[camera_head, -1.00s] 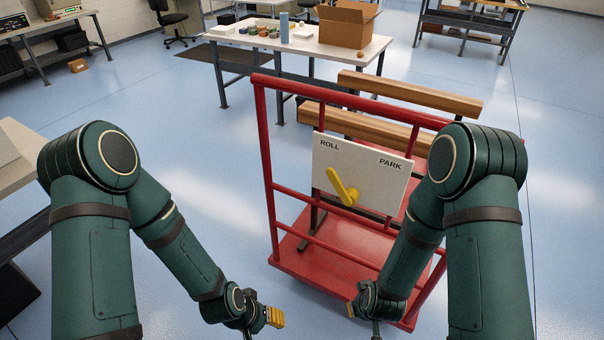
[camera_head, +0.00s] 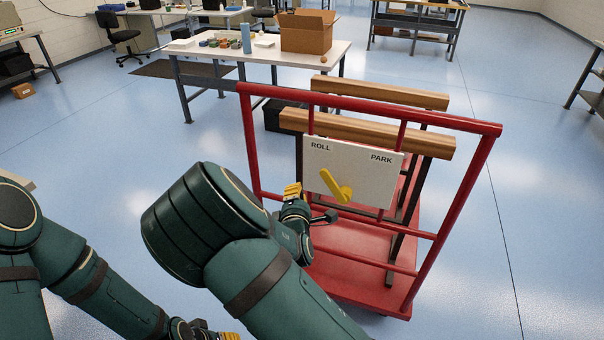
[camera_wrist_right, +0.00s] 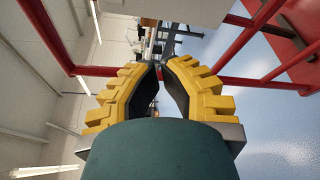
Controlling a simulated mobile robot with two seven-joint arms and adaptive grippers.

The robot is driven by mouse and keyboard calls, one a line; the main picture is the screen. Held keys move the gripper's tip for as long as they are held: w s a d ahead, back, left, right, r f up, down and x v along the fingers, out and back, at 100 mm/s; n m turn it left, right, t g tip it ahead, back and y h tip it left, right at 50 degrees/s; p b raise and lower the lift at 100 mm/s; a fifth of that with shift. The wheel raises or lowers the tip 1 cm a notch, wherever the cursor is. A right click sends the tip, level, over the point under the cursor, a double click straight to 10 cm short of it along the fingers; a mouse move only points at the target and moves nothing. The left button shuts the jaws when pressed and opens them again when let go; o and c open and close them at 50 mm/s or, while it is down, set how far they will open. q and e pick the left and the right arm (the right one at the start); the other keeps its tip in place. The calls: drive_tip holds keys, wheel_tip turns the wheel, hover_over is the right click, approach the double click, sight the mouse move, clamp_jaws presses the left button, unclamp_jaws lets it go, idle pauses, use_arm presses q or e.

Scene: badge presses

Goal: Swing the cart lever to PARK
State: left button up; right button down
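The yellow lever (camera_head: 336,186) is on a white panel (camera_head: 368,180) on the red cart (camera_head: 370,255). Its arm points up and left, toward the word ROLL; the word PARK is at the panel's upper right. My right gripper (camera_head: 293,190) is just left of the panel, apart from the lever. In the right wrist view its yellow fingers (camera_wrist_right: 158,66) come together at the tips with nothing between them. The lever cannot be made out in that view. My left gripper (camera_head: 222,336) is at the bottom edge, partly cut off, its fingers unclear.
The cart has red rails (camera_head: 370,108) and carries wooden beams (camera_head: 375,135). A table (camera_head: 195,52) with a cardboard box (camera_head: 306,32) stands behind it. Red rails cross the right wrist view near the fingers (camera_wrist_right: 240,82). The blue floor right of the cart is clear.

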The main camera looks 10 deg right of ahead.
sight(336, 185)
drive_tip(key=shift+d, duration=0.15)
drive_tip(key=shift+w, duration=0.1)
drive_tip(key=w+d, duration=0.1)
drive_tip(key=w, duration=0.1)
drive_tip(key=w+d, duration=0.2)
drive_tip(key=w, duration=0.1)
drive_tip(key=w+d, duration=0.2)
drive_tip(key=shift+w, duration=0.35)
drive_tip(key=shift+s+d, duration=0.2)
drive_tip(key=shift+d, duration=0.15)
drive_tip(key=shift+r, duration=0.1)
